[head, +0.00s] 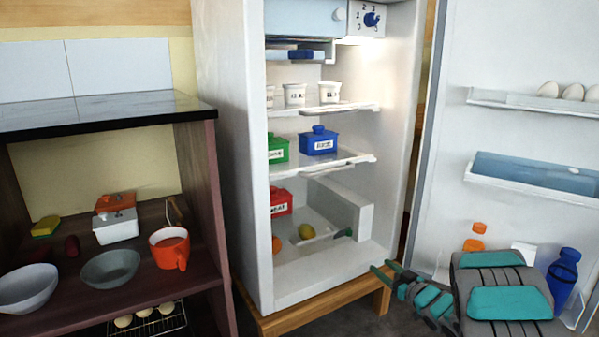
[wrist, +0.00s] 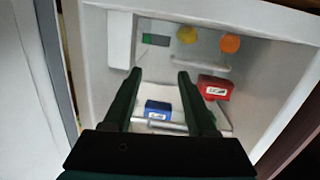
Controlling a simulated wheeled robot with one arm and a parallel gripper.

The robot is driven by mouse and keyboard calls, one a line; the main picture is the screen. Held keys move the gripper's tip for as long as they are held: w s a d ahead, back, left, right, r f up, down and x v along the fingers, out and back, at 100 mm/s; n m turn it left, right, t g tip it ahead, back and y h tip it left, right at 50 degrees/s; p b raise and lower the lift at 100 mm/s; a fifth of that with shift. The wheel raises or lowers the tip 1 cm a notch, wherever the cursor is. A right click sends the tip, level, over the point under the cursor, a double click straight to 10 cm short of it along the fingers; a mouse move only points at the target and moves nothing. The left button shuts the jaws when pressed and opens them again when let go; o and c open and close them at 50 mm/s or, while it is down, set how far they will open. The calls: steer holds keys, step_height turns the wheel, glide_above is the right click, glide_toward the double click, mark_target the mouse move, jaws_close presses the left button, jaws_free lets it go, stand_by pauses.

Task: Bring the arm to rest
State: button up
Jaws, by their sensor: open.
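My gripper (head: 381,267) is in front of the open fridge's lower right corner in the head view, with its fingers pointing toward the fridge. In the wrist view my gripper (wrist: 160,72) has its two dark fingers spread apart with nothing between them. My arm (head: 500,290), grey and teal, fills the lower right of the head view, in front of the open door.
The fridge (head: 235,160) stands open, its door (head: 450,130) swung right. Inside are a blue box (head: 319,141), a green box (head: 278,149), a red box (head: 281,202) and a lemon (head: 307,231). A shelf unit (head: 190,190) with bowls and an orange mug (head: 168,250) stands left.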

steer(key=s+d+r+m+g+h+p, duration=0.2)
steer(key=s+d+r+h+p, duration=0.1)
steer(key=d+r+h, duration=0.45)
steer(key=s+r+m+g+h+p, duration=0.25)
steer(key=s+r+g, duration=0.2)
steer(key=s, duration=0.65)
steer(key=s+a+r+g+y+p, duration=0.1)
steer(key=s+a, duration=0.5)
steer(key=s, duration=0.8)
steer(key=s+a+r+g+y+p, duration=0.1)
steer(key=s+a+r+g, duration=0.2)
steer(key=s, duration=1.1)
steer(key=s+a+r+m+g+p, duration=0.1)
steer(key=s+a+g, duration=0.5)
steer(key=s, duration=0.8)
steer(key=a+p, duration=0.1)
steer(key=a, duration=0.2)
steer(key=shift+r+g+y, duration=0.35)
steer(key=shift+r+y, duration=0.05)
steer(key=shift+w, duration=0.25)
